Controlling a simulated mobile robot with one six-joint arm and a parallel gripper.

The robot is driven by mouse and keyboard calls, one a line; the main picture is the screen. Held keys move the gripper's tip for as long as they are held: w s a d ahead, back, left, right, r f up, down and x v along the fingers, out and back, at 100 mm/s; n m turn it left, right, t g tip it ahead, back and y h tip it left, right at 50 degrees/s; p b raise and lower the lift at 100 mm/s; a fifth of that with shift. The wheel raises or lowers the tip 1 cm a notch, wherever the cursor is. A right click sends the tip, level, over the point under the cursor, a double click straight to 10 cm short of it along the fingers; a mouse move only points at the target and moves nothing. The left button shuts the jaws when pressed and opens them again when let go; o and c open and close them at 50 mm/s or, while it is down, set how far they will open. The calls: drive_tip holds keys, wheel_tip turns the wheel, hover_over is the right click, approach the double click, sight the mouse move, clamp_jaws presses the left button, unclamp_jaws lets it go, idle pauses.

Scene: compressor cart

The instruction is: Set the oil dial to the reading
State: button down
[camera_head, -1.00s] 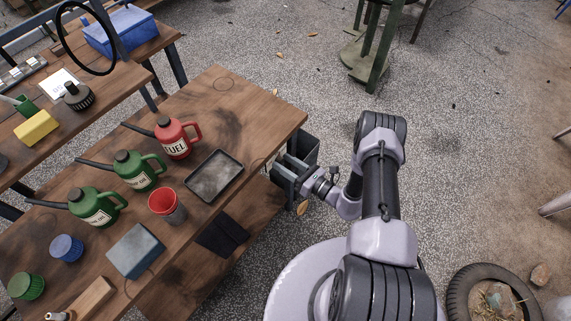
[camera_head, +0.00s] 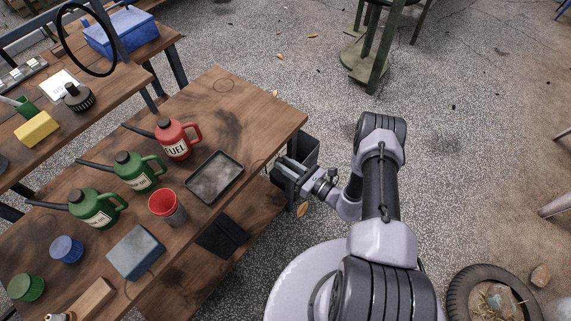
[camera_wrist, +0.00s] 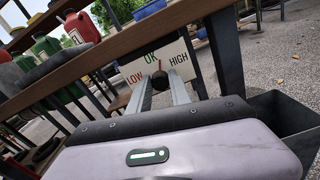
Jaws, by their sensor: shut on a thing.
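The oil dial (camera_wrist: 137,66) is a white plate under the table edge in the wrist view, marked LOW, OK and HIGH. Its black knob (camera_wrist: 160,81) sits between the two fingers of my gripper (camera_wrist: 161,86), which is shut on it. A short red pointer mark shows just above the knob, close to the OK lettering; its exact angle is hard to tell. In the head view my gripper (camera_head: 285,166) reaches to the table's right end, and the dial face is hidden there.
A dark open bin (camera_head: 308,150) stands close beside my gripper. The wooden table (camera_head: 250,120) holds a red fuel can (camera_head: 174,140), green oil cans (camera_head: 137,171), a grey tray (camera_head: 214,176) and a red cup (camera_head: 163,202). A white paper (camera_head: 62,83) lies on the farther bench.

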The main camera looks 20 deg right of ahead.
drive_tip(key=shift+s+a+n+p, duration=0.1)
drive_tip(key=shift+n+p, duration=0.55)
drive_tip(key=shift+n, duration=3.4)
drive_tip(key=shift+a+n+p, duration=0.1)
drive_tip(key=shift+n+p, duration=0.5)
drive_tip(key=shift+n, duration=3.45)
drive_tip(key=shift+d+f, duration=0.1)
drive_tip(key=c, duration=1.2)
unclamp_jaws()
